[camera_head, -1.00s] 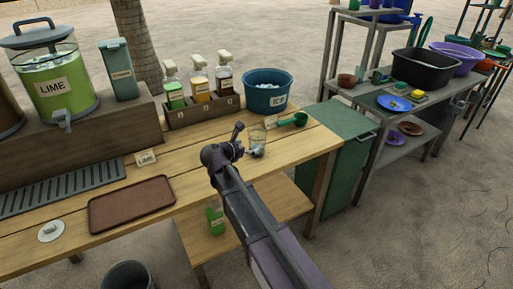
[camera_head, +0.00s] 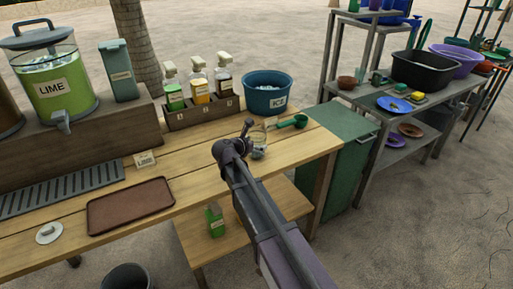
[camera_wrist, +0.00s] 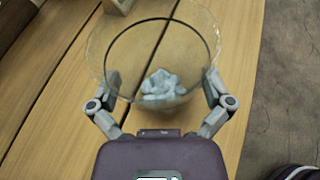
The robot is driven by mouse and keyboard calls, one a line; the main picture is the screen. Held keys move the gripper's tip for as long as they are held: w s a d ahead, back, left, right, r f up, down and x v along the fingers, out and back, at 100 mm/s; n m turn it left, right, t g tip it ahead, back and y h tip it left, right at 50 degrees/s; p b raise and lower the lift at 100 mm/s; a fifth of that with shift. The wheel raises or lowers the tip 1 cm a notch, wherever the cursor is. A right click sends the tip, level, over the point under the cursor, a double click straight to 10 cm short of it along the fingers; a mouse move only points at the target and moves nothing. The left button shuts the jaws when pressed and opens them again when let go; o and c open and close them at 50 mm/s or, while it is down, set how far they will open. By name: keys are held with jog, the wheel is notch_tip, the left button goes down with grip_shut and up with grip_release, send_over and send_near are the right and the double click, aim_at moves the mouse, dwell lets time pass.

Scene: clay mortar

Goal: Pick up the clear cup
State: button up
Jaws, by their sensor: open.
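The clear cup (camera_head: 259,136) stands on the wooden counter in front of the ice tub, partly hidden by my arm in the head view. In the wrist view the clear cup (camera_wrist: 120,45) shows its wide round rim, with pale ice pieces (camera_wrist: 162,84) at its bottom. My gripper (camera_wrist: 164,84) is open, with one finger on each side of the cup's near part. I cannot tell whether the fingers touch the glass. In the head view my gripper (camera_head: 256,150) is at the cup, its fingers mostly hidden.
A green scoop (camera_head: 292,122) lies just right of the cup. The blue ice tub (camera_head: 268,98) and a bottle rack (camera_head: 203,112) stand behind. The counter's right edge is close.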

aim_at(262, 132)
jog(key=shift+w+d+f, duration=0.15)
jog(key=shift+w+f, duration=0.05)
jog(key=shift+w, duration=0.05)
dwell(0.4)
jog(key=c, duration=0.8)
jog(key=shift+r, duration=0.25)
jog(key=shift+c, duration=0.2)
notch_tip(262, 132, up, 4)
jog(key=p, duration=0.4)
jog(key=shift+f, duration=0.15)
jog(key=s+d+p, duration=0.1)
jog(key=s+d, duration=0.3)
jog(key=s, duration=1.1)
jog(key=shift+s+r, duration=0.3)
jog(key=shift+r, duration=0.15)
